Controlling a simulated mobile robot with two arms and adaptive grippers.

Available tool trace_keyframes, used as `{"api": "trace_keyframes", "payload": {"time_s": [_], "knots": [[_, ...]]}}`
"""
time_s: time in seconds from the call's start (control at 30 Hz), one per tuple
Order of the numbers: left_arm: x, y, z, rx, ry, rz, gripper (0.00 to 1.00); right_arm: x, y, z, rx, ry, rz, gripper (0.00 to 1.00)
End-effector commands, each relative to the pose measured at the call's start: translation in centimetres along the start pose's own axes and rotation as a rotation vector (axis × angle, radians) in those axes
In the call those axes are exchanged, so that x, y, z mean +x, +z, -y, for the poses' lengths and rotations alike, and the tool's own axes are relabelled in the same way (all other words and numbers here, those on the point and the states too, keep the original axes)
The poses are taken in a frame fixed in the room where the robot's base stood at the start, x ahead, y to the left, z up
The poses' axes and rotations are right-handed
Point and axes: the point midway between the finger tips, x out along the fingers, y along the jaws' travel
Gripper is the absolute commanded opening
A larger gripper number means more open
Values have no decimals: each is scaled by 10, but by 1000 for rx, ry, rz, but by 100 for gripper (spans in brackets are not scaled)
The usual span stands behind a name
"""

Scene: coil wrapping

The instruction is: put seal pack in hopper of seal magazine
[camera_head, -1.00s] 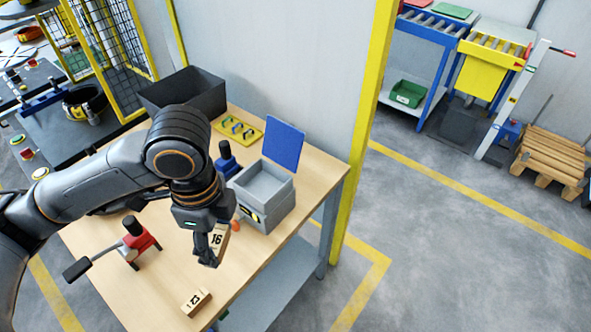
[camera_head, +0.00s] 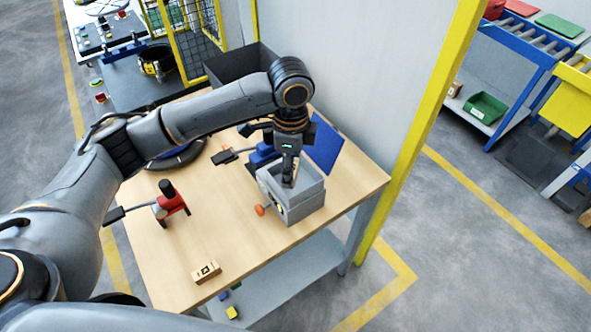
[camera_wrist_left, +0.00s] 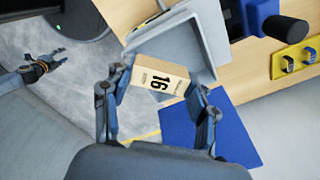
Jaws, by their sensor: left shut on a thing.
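The seal pack (camera_wrist_left: 160,84), a tan box marked 16, is held between the fingers of my left gripper (camera_wrist_left: 158,100). In the head view my left gripper (camera_head: 289,181) points down at the mouth of the grey hopper (camera_head: 310,188) of the seal magazine, and the pack is mostly hidden. In the left wrist view the pack is beside the hopper's grey wall (camera_wrist_left: 206,42); I cannot tell how deep it is. The blue lid (camera_head: 325,148) stands open behind. My right gripper (camera_wrist_left: 48,66) appears small and empty in the left wrist view, fingers spread.
Another tan pack (camera_head: 206,272) lies at the table's front. A red toggle clamp (camera_head: 170,203) stands at left, and a dark bin (camera_head: 235,68) at the back. A yellow post (camera_head: 420,130) rises beyond the table's right edge. The table's middle is clear.

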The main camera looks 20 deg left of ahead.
Motion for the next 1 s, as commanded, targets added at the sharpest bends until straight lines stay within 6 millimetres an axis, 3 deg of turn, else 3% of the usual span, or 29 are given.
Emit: {"api": "trace_keyframes", "payload": {"time_s": [0.3,0.5,0.9,0.93,1.0], "knots": [[26,-4,22,-1,1,0,22,-8,-6,-11,4,13,-9,43],[51,-4,20,1,1,0,22,-23,-6,-10,3,12,-8,43],[58,-4,20,1,-1,0,22,-22,-5,1,2,-1,-6,43],[59,-4,20,2,-1,0,62,-22,-5,1,2,-2,-6,43],[59,-4,20,1,-1,0,67,-22,-5,2,2,-2,-6,43]]}}
